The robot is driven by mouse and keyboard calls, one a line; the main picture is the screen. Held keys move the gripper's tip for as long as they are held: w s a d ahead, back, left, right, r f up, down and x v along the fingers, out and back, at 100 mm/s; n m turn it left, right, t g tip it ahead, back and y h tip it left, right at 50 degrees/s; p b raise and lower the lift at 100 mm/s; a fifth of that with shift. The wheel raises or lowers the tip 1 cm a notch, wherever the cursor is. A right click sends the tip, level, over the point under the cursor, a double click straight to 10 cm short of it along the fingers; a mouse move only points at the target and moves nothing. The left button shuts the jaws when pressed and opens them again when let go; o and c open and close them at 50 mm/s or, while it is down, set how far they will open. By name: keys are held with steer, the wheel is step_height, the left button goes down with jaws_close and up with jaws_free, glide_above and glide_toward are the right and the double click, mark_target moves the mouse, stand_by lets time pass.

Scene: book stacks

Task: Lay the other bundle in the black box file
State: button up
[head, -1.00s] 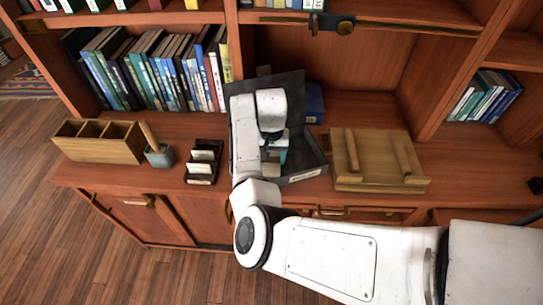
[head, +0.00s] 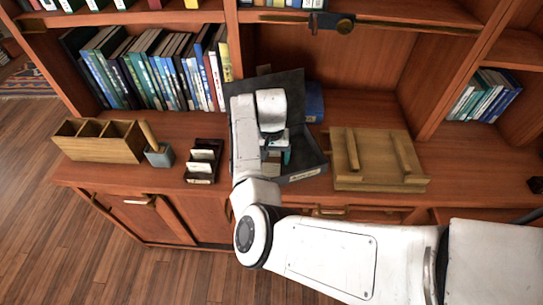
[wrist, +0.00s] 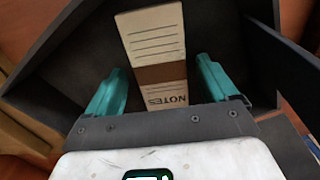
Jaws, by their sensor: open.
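The black box file (head: 303,176) stands open on the counter, its lid raised at the back. In the wrist view its dark inside (wrist: 70,60) surrounds the fingers. A cream bundle marked NOTES (wrist: 152,35), with a brown band, is in the box file between my teal fingers. My gripper (wrist: 160,75) is open, with a gap beside the bundle on each side. In the head view my arm hides most of the box's inside and my gripper (head: 277,157). Only one bundle is clear in the wrist view.
A wooden board with two bars (head: 378,160) lies right of the box file. A small dark rack with white cards (head: 203,161), a blue-grey cup (head: 159,155) and a wooden divided holder (head: 98,140) stand to the left. A blue object (head: 314,102) is behind the box.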

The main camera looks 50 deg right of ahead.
mark_target(272, 160)
step_height(272, 160, up, 12)
steer(key=b, duration=0.1)
stand_by(0.4)
steer(key=shift+d, duration=0.1)
